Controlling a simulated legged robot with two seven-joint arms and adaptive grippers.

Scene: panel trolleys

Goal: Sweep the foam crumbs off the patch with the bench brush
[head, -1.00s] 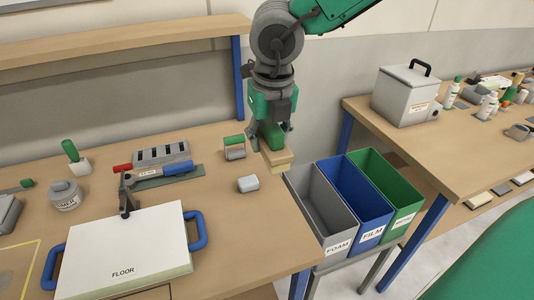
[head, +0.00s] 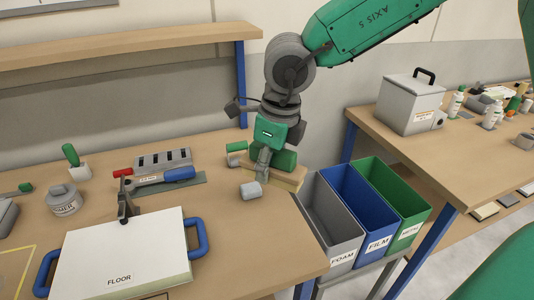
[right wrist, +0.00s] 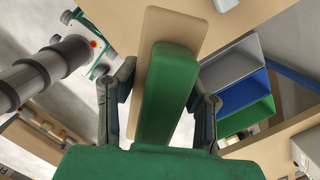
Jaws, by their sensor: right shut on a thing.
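The bench brush has a long tan wooden block (head: 288,178) with a green handle on top. It is near the right edge of the left bench, beside the foam bin. My right gripper (head: 268,163) is shut on the green handle. In the right wrist view, the handle (right wrist: 168,95) runs between the two fingers (right wrist: 160,105), with the tan block behind it. A yellow line (head: 22,262) marks part of an area at the lower left, cut by the frame edge. I cannot make out foam crumbs. My left gripper is not in view.
A small grey-white block (head: 251,190) lies just left of the brush. A white FLOOR panel with blue handles (head: 125,250) lies in front. FOAM (head: 330,225), FILM (head: 362,205) and green (head: 398,195) bins stand right of the bench. A grey rack (head: 165,160) is further back.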

